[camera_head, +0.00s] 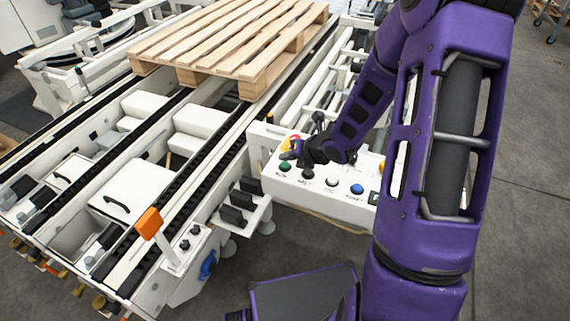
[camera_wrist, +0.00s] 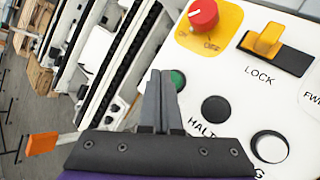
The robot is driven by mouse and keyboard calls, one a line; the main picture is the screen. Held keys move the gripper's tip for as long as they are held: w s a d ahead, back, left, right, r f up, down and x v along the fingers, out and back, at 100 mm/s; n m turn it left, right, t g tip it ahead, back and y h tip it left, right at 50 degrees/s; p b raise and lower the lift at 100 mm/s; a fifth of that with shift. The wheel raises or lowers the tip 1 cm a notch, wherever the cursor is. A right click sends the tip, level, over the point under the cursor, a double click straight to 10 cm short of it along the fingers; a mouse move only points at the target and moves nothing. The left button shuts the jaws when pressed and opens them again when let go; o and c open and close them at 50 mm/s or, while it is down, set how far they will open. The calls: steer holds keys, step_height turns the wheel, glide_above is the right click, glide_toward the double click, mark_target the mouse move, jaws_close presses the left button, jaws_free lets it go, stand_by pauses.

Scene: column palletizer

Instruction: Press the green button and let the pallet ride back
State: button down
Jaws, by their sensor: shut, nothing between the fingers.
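The green button (camera_head: 285,165) is at the left end of a white control panel (camera_head: 318,190). It also shows in the wrist view (camera_wrist: 179,80), partly hidden behind the right finger. My gripper (camera_head: 288,155) is shut and empty, with its tips just beside the green button; the wrist view shows the two fingers (camera_wrist: 160,78) together. I cannot tell whether they touch the button. The wooden pallet (camera_head: 235,40) lies flat on the far part of the conveyor (camera_head: 180,130), behind the panel.
A red knob (camera_wrist: 203,14) on a yellow plate and a yellow lock switch (camera_wrist: 268,38) stand behind the button row. To the right of the green button are black (camera_head: 308,173), white (camera_head: 332,181) and blue (camera_head: 357,189) buttons.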

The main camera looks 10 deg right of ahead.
steer(key=shift+f, duration=0.15)
steer(key=shift+f+b, duration=0.3)
steer(key=shift+b, duration=0.35)
